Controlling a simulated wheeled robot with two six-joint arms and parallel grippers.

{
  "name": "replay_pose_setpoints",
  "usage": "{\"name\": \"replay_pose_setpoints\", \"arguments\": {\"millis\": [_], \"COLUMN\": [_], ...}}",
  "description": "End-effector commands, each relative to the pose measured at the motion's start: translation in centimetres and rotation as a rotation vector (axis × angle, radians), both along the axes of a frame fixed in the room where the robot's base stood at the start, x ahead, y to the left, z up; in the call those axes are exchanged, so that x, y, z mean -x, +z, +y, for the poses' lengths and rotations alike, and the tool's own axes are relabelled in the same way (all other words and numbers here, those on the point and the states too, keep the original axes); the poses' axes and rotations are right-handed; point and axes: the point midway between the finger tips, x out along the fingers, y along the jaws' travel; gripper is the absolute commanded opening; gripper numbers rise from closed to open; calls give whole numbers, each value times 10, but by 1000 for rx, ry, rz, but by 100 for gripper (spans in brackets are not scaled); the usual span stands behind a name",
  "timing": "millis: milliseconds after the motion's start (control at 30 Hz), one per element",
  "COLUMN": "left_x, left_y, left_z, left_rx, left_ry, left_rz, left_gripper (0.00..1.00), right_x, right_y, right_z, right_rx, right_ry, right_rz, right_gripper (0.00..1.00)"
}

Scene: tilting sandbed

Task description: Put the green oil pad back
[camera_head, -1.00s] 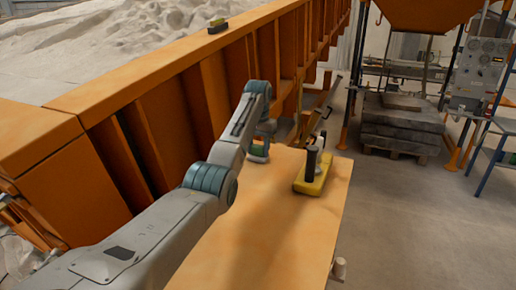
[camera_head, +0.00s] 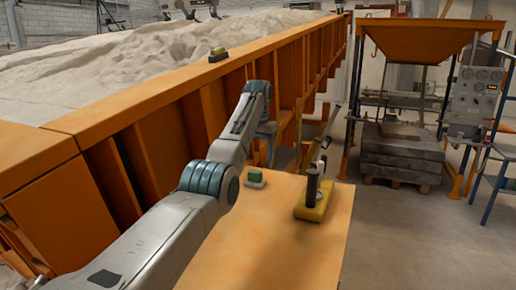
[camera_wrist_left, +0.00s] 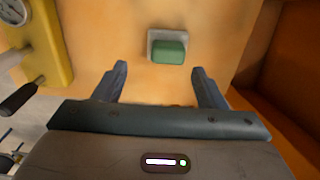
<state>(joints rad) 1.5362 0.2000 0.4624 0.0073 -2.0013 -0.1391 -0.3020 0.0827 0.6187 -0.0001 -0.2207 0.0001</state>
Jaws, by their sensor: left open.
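The green oil pad (camera_head: 254,174) sits on a small pale grey tray (camera_head: 254,185) on the orange table, near the sandbed wall. In the left wrist view the pad (camera_wrist_left: 168,52) lies in the tray (camera_wrist_left: 151,45), just beyond my fingertips and a little right of their middle. My left gripper (camera_wrist_left: 159,69) is open and empty, with both fingers apart from the pad. In the head view my left gripper (camera_head: 267,136) hangs above and behind the pad, partly hidden by its own arm. My right gripper is not in view.
A yellow device (camera_head: 313,213) with a dark upright handle stands right of the pad. The orange sandbed wall (camera_head: 155,140) rises left of the table (camera_head: 265,245). A small yellow and dark item (camera_head: 218,54) lies on its rim. The table's front area is clear.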

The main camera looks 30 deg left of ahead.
Motion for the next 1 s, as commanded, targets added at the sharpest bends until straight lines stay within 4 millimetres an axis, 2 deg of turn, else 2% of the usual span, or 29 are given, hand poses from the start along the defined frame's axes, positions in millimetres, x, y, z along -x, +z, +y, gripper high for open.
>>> {"name": "replay_pose_setpoints", "arguments": {"millis": [133, 200, 333, 1000], "left_x": [0, 0, 0, 0], "left_y": [22, 33, 42, 47], "left_z": [0, 0, 0, 0], "left_rx": [1, 1, 0, 0], "left_ry": [0, 0, 0, 0], "left_rz": [-1, 0, 0, 0], "left_gripper": [65, 65, 65, 65], "right_x": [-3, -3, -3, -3], "right_y": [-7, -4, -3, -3], "right_z": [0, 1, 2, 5], "right_rx": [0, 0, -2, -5], "right_ry": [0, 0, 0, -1], "right_rz": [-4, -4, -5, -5], "right_gripper": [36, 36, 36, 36]}}
